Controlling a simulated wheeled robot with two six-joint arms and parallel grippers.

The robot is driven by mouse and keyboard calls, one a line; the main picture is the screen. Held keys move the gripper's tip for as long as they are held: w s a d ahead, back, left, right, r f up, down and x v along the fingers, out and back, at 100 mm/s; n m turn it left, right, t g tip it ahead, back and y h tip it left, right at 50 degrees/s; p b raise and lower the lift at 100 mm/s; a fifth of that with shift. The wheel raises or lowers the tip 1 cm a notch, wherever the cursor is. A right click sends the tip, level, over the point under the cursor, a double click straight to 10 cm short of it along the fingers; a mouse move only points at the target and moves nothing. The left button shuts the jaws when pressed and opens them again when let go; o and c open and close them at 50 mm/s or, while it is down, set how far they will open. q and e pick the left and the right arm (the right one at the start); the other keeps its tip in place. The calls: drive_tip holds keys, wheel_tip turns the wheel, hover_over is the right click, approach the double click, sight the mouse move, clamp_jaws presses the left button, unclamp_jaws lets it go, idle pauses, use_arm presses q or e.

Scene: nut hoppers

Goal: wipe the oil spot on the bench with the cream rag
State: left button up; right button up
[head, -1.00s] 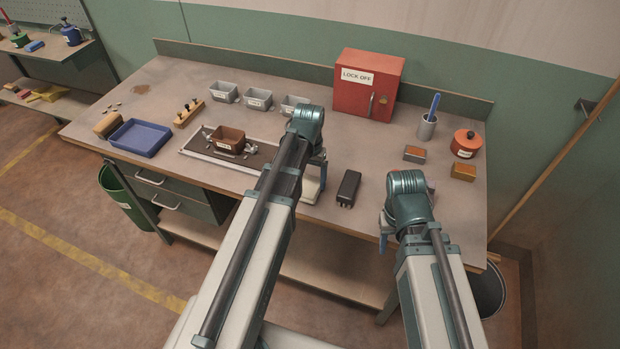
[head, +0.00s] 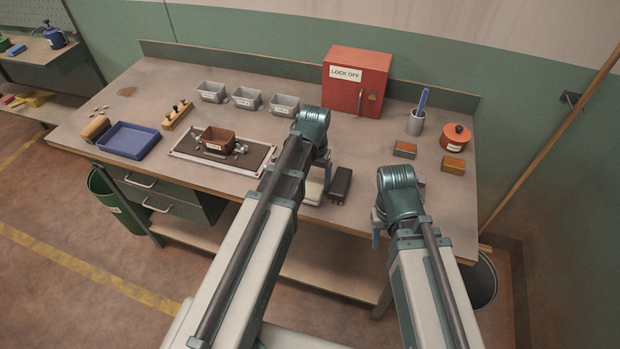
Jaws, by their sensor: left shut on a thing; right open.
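The oil spot (head: 127,91) is a brown stain at the far left of the bench (head: 380,136), near the back edge. My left gripper (head: 322,184) is over the front middle of the bench, far to the right of the spot. It is shut on the cream rag (head: 313,192), which is mostly hidden by my wrist and arm. I cannot tell whether the rag touches the bench. My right gripper (head: 377,236) is at the front edge of the bench, right of the left one. It is open; its fingers are mostly hidden by its wrist.
Small metal pieces (head: 98,111), a brown roller-like block (head: 95,128), a blue tray (head: 129,139) and a wooden peg rack (head: 178,114) surround the spot's front side. A brown bin (head: 217,139) stands on a framed mat (head: 253,167). A black device (head: 340,184) is beside the rag.

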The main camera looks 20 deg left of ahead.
use_arm(q)
wheel_tip(320, 180, up, 6)
drive_tip(key=p, duration=0.6)
wheel_tip(320, 180, up, 3)
drive_tip(key=p, duration=0.3)
idle(0.4)
idle(0.3)
drive_tip(key=shift+w+f+b, duration=1)
drive_tip(key=shift+r, duration=0.1)
